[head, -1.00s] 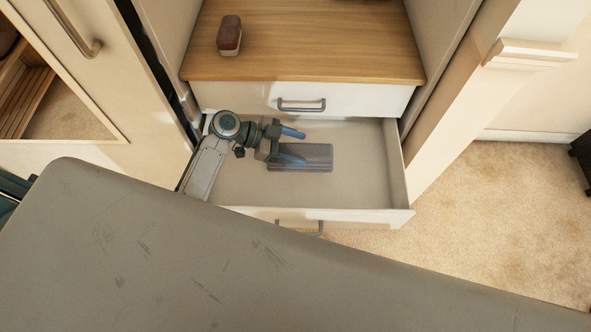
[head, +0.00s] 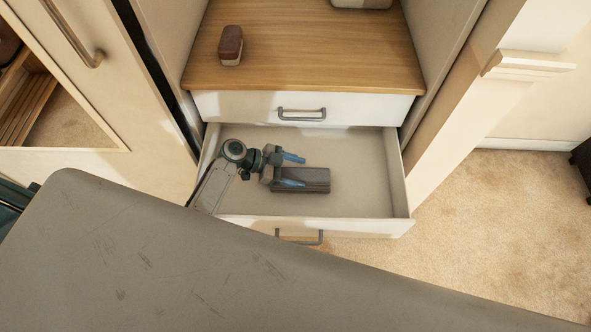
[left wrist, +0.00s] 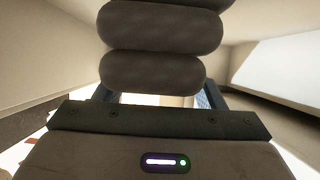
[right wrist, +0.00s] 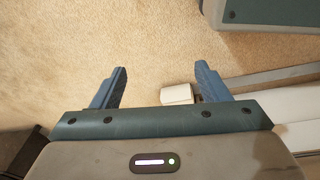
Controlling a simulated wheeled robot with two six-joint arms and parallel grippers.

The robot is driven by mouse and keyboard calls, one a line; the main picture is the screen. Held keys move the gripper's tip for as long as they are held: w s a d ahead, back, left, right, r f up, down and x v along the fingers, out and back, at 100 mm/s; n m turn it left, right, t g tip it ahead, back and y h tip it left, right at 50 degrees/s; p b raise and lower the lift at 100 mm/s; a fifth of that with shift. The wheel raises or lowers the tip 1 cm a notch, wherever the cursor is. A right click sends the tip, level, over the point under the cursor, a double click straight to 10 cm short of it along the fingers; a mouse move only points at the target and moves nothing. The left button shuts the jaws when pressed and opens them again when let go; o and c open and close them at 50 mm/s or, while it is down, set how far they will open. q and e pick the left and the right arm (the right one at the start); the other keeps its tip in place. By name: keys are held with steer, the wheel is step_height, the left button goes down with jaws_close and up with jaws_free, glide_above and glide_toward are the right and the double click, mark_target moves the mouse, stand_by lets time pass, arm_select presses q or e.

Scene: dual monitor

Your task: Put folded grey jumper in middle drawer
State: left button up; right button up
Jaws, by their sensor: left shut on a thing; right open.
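The folded grey jumper (head: 313,181) is a dark rectangular bundle, within the outline of the open drawer (head: 367,228) in the head view. In the left wrist view the jumper (left wrist: 152,73) shows as stacked rounded folds close in front of the fingers. My left gripper (head: 293,170) reaches in from the drawer's left side and is shut on the jumper. I cannot tell whether the jumper touches the drawer floor. My right gripper (right wrist: 161,69) is open and empty above beige carpet in the right wrist view; it does not show in the head view.
A closed drawer (head: 240,105) with a grey handle sits above the open one. A brown and white object (head: 230,46) stands on the wooden shelf (head: 310,65). Bare floor shows at the right inside the open drawer.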

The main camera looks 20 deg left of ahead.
arm_select(q)
steer(key=o, duration=1.3)
steer(key=shift+f, duration=0.1)
steer(key=shift+a+r, duration=0.2)
steer(key=shift+a, duration=0.05)
steer(key=shift+b+v, duration=0.95)
steer(key=shift+v, duration=4.8)
arm_select(e)
step_height(320, 180, up, 6)
steer(key=w, duration=0.2)
steer(key=shift+w+a, duration=0.25)
steer(key=shift+w, duration=0.1)
arm_select(q)
steer(key=shift+r, duration=0.1)
